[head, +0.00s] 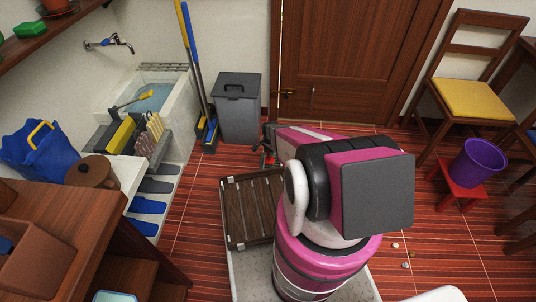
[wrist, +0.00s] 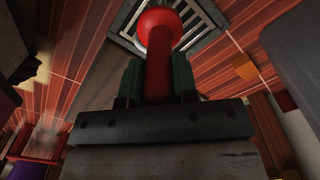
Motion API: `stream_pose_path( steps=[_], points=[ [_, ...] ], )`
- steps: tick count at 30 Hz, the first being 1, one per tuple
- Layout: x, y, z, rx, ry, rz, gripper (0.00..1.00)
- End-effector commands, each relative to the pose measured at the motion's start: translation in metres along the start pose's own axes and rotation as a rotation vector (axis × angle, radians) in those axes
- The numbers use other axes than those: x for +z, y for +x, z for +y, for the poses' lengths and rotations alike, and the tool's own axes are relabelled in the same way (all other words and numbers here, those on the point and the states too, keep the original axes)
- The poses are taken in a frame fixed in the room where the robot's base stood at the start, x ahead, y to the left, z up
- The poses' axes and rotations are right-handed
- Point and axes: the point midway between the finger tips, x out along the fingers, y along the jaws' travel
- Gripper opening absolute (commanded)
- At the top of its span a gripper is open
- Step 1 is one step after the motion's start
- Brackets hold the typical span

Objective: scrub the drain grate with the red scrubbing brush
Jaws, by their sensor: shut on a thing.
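The red scrubbing brush (wrist: 158,70) stands in the middle of the wrist view, its handle between the two green fingers of my gripper (wrist: 157,82). My gripper is shut on the handle. The brush's round red head (wrist: 160,27) points away from the gripper. The drain grate (wrist: 200,22), a pale metal frame with bars, shows behind the head, partly covered by it. I cannot tell whether the head touches the grate. In the head view my arm hides most of the gripper and the grate cannot be made out; a bit of red shows near the gripper (head: 268,152).
A dark slatted wooden board (head: 250,208) lies left of my arm. A grey bin (head: 238,108) stands by the wooden door (head: 345,60), beside long-handled tools. A stone sink (head: 150,95) is at the left. A purple bucket (head: 478,162) stands on a red stool at the right.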

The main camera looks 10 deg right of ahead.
Motion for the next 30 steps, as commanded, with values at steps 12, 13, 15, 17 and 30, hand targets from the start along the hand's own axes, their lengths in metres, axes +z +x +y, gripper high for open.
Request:
stream_pose_path(
  steps=[12,13,15,17,30],
  points=[
    [-0.002,-0.022,0.007,0.0,-0.003,0.0,0.0],
    [-0.002,-0.022,0.007,0.0,-0.003,0.0,0.0],
    [-0.002,-0.021,0.007,0.0,-0.003,0.0,0.0],
    [-0.002,-0.021,0.007,0.0,-0.003,0.0,0.0],
    [-0.013,-0.13,-0.018,-0.004,-0.15,0.003,0.0]
  ],
)
